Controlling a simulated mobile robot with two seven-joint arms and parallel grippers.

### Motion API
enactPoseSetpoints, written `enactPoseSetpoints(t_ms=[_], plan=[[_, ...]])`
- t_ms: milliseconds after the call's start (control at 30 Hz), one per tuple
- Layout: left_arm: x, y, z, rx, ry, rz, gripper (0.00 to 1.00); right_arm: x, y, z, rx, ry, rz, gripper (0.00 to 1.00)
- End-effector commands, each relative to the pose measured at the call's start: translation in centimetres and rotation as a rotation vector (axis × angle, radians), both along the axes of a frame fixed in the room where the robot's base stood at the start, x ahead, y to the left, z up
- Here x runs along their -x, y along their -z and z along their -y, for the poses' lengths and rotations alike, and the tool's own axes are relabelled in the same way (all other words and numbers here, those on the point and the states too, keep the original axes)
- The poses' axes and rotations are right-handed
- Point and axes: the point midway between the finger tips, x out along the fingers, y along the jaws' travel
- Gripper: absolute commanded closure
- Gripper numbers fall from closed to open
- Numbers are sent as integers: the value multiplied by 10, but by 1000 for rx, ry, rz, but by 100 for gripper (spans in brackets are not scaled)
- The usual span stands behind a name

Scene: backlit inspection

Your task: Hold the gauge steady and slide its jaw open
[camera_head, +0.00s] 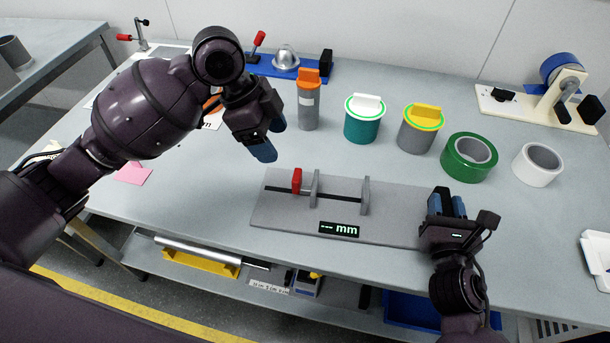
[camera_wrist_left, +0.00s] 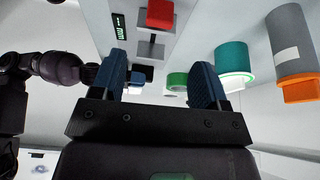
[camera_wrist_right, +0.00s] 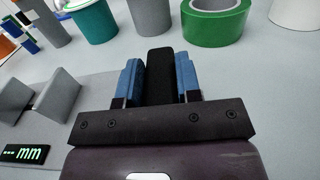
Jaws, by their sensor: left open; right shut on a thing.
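The gauge (camera_head: 275,217) is a flat grey plate on the bench with a dark rail, two upright grey jaws standing apart, and a display (camera_head: 338,229) reading dashes and "mm". A red block (camera_head: 297,181) sits beside the left jaw (camera_head: 315,188); the other jaw (camera_head: 365,195) stands to the right. My right gripper (camera_head: 447,204) is at the plate's right end, shut on a black block (camera_wrist_right: 159,75) that shows between its blue fingers. My left gripper (camera_head: 268,139) is open and empty above the bench, behind and left of the red block (camera_wrist_left: 160,14).
Behind the gauge stand an orange-capped grey bottle (camera_head: 309,105), a teal jar (camera_head: 362,122), a yellow-lidded grey jar (camera_head: 419,130), a green tape roll (camera_head: 487,158) and a white roll (camera_head: 537,165). A pink note (camera_head: 133,173) lies left.

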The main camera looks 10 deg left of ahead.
Motion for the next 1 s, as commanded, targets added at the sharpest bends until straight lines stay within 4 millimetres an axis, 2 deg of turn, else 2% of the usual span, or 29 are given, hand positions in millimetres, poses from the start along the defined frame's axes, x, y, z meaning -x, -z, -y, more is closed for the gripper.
enactPoseSetpoints(t_ms=[33,167,600,800,1000], plan=[[0,5,1,-1,1,-5,32,1,6,0,0,1,-12,97],[0,21,8,2,0,-8,32,1,6,0,0,1,-12,97],[-2,89,36,2,0,-7,32,2,7,0,0,1,-13,97],[-3,106,43,1,0,-5,32,2,7,0,1,1,-14,97],[-3,111,45,1,0,-3,32,2,7,0,1,1,-14,97]])
